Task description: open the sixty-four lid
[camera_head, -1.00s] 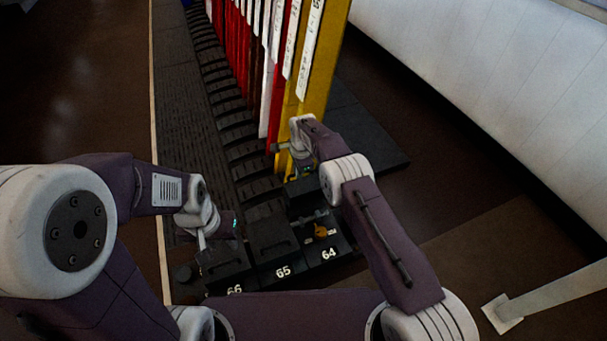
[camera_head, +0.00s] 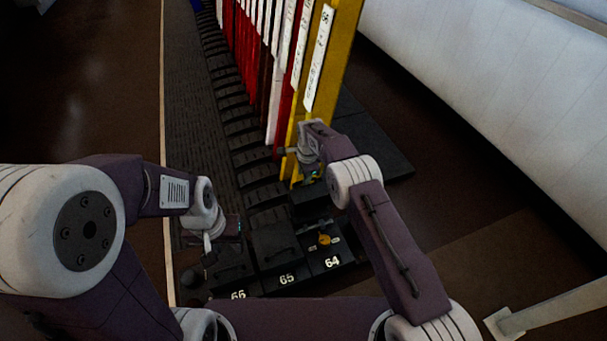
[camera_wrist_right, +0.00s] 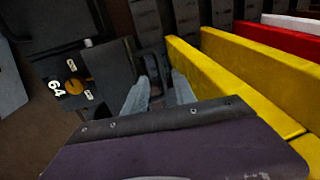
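The box marked 64 (camera_head: 331,262) is at the right end of the row; a brass piece (camera_head: 324,239) shows on its uncovered top. A dark panel, seemingly the sixty-four lid (camera_head: 308,201), stands raised at the box's far side; it also shows in the right wrist view (camera_wrist_right: 112,76). My right gripper (camera_wrist_right: 160,92) is open, its two pale fingers apart beside the lid's edge. Whether they touch the lid is unclear. In the head view my right gripper (camera_head: 308,176) is partly hidden by its own wrist. My left gripper (camera_head: 210,246) is above the box marked 66; its fingers are unclear.
The box marked 65 (camera_head: 275,246) has its lid down, with a handle on top. Yellow levers (camera_head: 328,65) stand close by my right gripper, with red and white ones beyond. Brown floor lies open to the right, before a white wall (camera_head: 500,110).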

